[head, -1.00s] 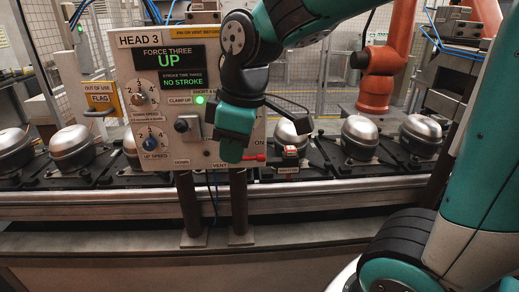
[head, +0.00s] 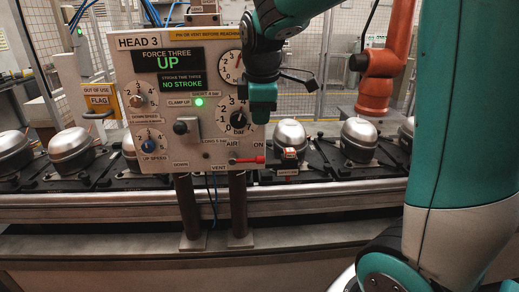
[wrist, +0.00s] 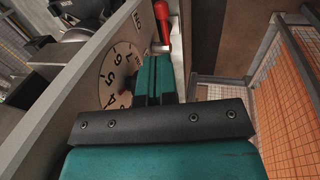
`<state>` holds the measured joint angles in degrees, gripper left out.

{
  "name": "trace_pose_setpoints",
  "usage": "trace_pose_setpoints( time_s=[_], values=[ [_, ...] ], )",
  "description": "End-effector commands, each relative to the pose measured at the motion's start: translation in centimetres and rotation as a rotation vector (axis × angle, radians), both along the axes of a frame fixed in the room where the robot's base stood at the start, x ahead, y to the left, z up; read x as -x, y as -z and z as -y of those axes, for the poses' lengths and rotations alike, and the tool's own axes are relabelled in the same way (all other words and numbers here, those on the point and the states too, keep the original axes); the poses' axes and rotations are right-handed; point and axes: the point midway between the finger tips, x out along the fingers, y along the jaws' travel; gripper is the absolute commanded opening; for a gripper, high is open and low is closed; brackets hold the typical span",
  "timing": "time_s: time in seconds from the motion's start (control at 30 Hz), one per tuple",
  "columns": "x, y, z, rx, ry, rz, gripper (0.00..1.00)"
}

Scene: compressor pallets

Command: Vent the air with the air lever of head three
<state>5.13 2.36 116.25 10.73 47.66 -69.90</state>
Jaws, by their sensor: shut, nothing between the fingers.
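The head three panel (head: 150,105) stands upright, with its display reading UP and NO STROKE. The red air lever (head: 250,159) is low on its right side, roughly level, its handle pointing right under the word ON; VENT is printed at lower left of it. The red handle also shows in the wrist view (wrist: 163,22), beyond the fingertips. My gripper (head: 263,118) is above the lever at the panel's right edge, apart from it. Its teal fingers (wrist: 153,70) are together and empty, beside a numbered dial.
Silver compressors (head: 360,138) stand on dark pallets along the conveyor (head: 100,205). An orange robot arm (head: 378,85) is behind. In the wrist view, the space right of the panel looks open before a mesh fence (wrist: 295,90).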

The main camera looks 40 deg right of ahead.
Motion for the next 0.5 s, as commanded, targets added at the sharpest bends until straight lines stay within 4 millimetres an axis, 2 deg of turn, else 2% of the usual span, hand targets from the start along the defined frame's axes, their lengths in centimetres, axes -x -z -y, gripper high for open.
trace_pose_setpoints(
  time_s=[0.3,0.5],
  values=[
    [-1.4,6.6,1.0,-0.001,0.002,-0.006,0.0],
    [-2.0,9.4,1.4,-0.002,0.001,-0.004,0.0]
  ],
)
